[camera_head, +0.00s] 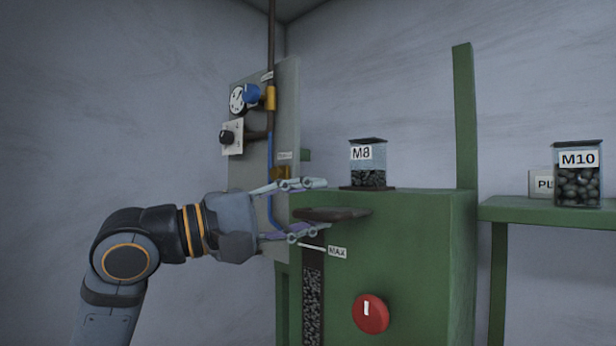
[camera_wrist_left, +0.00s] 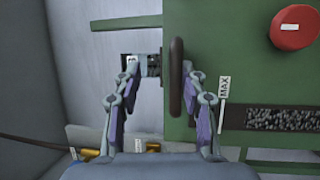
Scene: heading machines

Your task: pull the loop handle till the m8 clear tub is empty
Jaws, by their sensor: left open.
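The M8 clear tub (camera_head: 368,164) stands on a dark base on the green machine (camera_head: 420,235), with dark pieces filling its lower part. A dark, flat handle-like piece (camera_head: 345,214) juts from the machine below the tub. It shows edge-on as a dark bar (camera_wrist_left: 176,75) in the left wrist view, so I cannot see a loop opening. My left gripper (camera_head: 318,206) is open, its fingers above and below this piece. In the wrist view the open fingers (camera_wrist_left: 163,70) straddle the bar, which lies closer to the right finger. My right gripper is not in view.
A red knob (camera_head: 370,314) and a dark-filled level window (camera_head: 313,300) with a MAX mark (camera_head: 337,253) are on the machine's front. A grey panel (camera_head: 285,110) with dials and pipes stands behind. An M10 tub (camera_head: 578,175) sits on the green shelf (camera_head: 530,212) at right.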

